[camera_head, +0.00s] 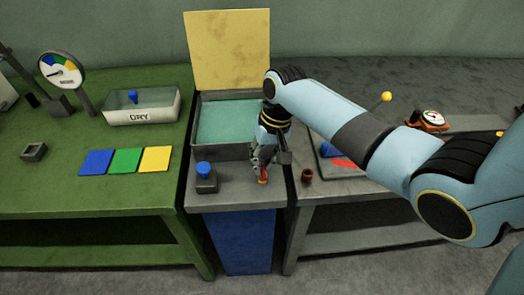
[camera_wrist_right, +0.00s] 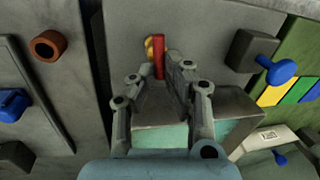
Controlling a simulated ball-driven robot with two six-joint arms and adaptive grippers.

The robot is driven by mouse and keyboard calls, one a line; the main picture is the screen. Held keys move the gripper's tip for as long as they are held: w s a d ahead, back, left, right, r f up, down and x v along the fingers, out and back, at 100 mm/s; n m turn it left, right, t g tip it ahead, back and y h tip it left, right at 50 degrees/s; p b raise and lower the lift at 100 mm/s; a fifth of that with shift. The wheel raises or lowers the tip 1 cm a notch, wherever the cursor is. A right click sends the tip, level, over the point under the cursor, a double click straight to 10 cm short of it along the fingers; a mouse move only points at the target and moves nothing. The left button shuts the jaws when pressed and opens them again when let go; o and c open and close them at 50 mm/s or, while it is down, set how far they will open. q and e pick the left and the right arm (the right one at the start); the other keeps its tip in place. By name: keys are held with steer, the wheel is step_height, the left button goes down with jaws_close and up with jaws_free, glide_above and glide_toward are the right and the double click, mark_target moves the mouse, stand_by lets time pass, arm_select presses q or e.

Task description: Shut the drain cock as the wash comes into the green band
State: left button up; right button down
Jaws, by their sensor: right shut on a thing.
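The drain cock, with a red lever (camera_wrist_right: 159,56) and a brass-coloured body (camera_wrist_right: 150,47), is at the front of the grey bench; in the head view it shows as a small red and yellow spot (camera_head: 263,180). My right gripper (camera_head: 263,168) reaches down over it and is shut on the red lever; in the wrist view its fingers (camera_wrist_right: 160,74) are on either side of it. A tank of teal wash (camera_head: 225,122) stands behind. A round gauge (camera_head: 62,70) with blue, green and yellow bands is at left; its needle's exact reading is too small to tell. My left gripper is out of view.
A blue-knobbed block (camera_head: 206,180) stands left of the cock, and a brown ring (camera_head: 307,176) lies right. Blue, green and yellow cards (camera_head: 126,161) and a DRY tray (camera_head: 143,118) are on the green bench. Another gauge (camera_head: 431,118) is at right.

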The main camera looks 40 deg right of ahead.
steer(key=shift+d+r+m+p, duration=0.1)
steer(key=shift+m+p, duration=0.75)
steer(key=shift+m, duration=0.15)
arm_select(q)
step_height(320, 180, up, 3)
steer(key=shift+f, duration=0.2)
arm_select(e)
steer(key=c, duration=1.4)
jaws_free()
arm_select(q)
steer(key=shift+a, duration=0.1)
arm_select(e)
steer(key=r, duration=0.4)
steer(key=s+d+r, duration=0.1)
steer(key=r, duration=0.2)
steer(key=d+r, duration=0.1)
steer(key=r, duration=0.3)
steer(key=shift+s+r, duration=0.2)
steer(key=shift+r, duration=0.1)
